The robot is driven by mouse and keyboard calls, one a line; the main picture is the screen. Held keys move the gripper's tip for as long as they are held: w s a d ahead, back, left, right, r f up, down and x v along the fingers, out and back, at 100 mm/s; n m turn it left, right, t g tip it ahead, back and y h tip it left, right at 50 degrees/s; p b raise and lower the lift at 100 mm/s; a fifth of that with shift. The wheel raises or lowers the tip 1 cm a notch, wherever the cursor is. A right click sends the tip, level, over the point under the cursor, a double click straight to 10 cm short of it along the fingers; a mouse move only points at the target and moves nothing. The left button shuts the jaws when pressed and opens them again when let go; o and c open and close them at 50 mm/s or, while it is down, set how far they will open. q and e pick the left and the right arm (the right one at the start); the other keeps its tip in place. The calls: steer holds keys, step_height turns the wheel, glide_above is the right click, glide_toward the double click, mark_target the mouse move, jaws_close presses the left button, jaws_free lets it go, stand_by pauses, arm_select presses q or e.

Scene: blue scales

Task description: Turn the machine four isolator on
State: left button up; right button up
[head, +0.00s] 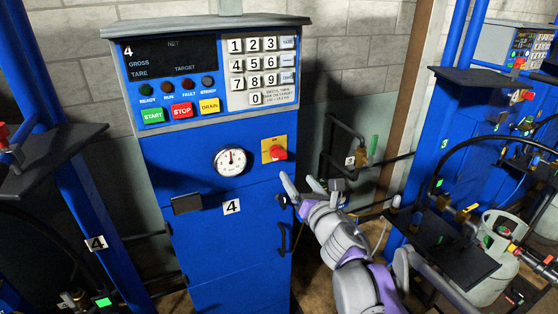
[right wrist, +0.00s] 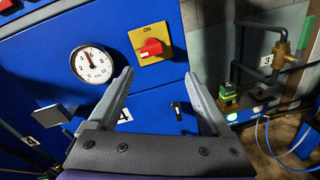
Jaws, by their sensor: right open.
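The machine four isolator (head: 279,153) is a red rotary knob on a yellow plate, on the front of the blue cabinet marked 4 (head: 232,206). In the right wrist view the isolator (right wrist: 151,48) shows "ON" printed at the plate's top, and the red handle lies roughly crosswise. My right gripper (head: 301,180) is open and empty, just below and right of the isolator in the head view. In the right wrist view its fingers (right wrist: 159,74) point up toward the plate, with the knob beyond the tips and apart from them. My left gripper is not in view.
A round dial gauge (head: 230,161) sits left of the isolator. Above are green, red and yellow buttons (head: 182,110), a keypad (head: 262,70) and a dark display (head: 172,60). A small dark ledge (head: 187,203) sticks out below. Pipes and a valve (head: 361,156) stand to the right.

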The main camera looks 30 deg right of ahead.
mark_target(281, 158)
steer(key=w+n, duration=0.1)
steer(key=w, duration=0.3)
steer(key=w+n+y, duration=0.1)
steer(key=w+n, duration=0.1)
steer(key=w, duration=0.2)
steer(key=w+d+n, duration=0.1)
steer(key=w+n, duration=0.1)
steer(key=w, duration=0.2)
steer(key=shift+r+t+y, duration=0.35)
steer(key=shift+t+y, duration=0.05)
jaws_close()
